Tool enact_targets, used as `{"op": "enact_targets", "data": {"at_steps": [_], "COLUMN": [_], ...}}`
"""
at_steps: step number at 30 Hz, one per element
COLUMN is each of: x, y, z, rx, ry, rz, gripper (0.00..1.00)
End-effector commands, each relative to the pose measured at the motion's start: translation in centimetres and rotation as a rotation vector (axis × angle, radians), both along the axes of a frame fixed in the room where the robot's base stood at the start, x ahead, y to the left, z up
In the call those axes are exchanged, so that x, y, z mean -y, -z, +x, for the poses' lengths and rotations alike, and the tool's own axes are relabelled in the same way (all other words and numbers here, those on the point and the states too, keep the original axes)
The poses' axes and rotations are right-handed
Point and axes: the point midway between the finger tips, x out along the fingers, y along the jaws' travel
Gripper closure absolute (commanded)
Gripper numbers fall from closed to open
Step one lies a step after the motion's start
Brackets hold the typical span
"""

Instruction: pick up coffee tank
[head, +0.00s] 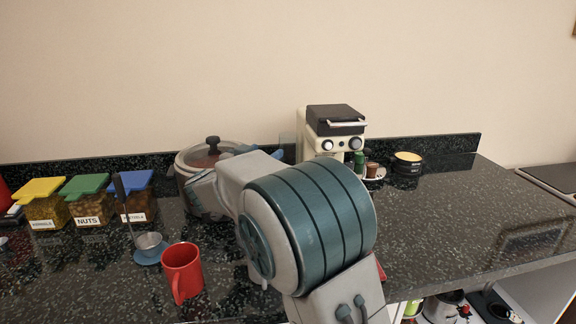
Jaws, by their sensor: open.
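A cream and black coffee machine (312,130) stands at the back of the counter against the splashback. My arm's thick teal-banded link fills the middle of the view and covers the lower left of the machine. My gripper's fingers do not show in the head view, so its place relative to the machine is hidden.
A lidded pot (207,156) stands behind my arm. A black bowl (407,165) is right of the machine. The dark counter (450,215) is clear at right.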

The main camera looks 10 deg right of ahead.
Motion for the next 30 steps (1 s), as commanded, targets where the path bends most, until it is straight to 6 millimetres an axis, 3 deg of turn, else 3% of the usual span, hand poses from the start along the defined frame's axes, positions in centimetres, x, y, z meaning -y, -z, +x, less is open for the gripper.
{"op": "enact_targets", "data": {"at_steps": [9, 15, 24, 30], "x": [3.6, 4.4, 7.0, 7.2], "y": [0.0, 0.1, 0.4, 0.4], "z": [4.5, 5.5, 8.7, 9.1], "rx": [0.001, 0.001, 0.001, 0.001], "ry": [0.001, 0.0, 0.0, -0.002], "rz": [-0.001, -0.001, -0.001, 0.0], "gripper": [0.41, 0.41, 0.41, 0.41]}}
